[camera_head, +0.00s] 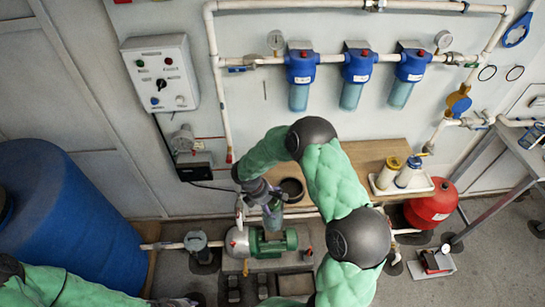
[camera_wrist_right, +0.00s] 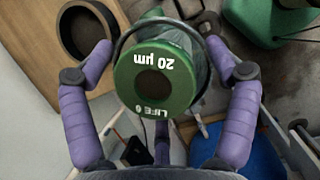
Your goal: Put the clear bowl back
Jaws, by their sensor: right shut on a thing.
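My right gripper (camera_head: 268,202) is shut on a see-through bowl (camera_head: 273,216), held above the green pump motor near the bench's left end. In the right wrist view, purple fingers (camera_wrist_right: 160,85) flank the clear bowl (camera_wrist_right: 188,45), which has a dark rim. A cartridge with a green end ring (camera_wrist_right: 127,84) marked "20 µm" appears to sit inside it. Three blue-headed filter housings hang on the wall: left (camera_head: 301,68), middle (camera_head: 359,66) and right (camera_head: 411,66); each shows a bluish bowl below. My left gripper (camera_head: 178,301) is barely visible at the bottom edge; its opening is unclear.
A dark round holder (camera_head: 291,188) stands on the wooden bench (camera_head: 372,152), beside the held bowl. A white tray (camera_head: 402,187) with two cartridges is right of it. A red tank (camera_head: 432,205), green pump motor (camera_head: 272,241) and blue barrel (camera_head: 62,220) surround the bench. A blue ring wrench (camera_head: 517,30) hangs upper right.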

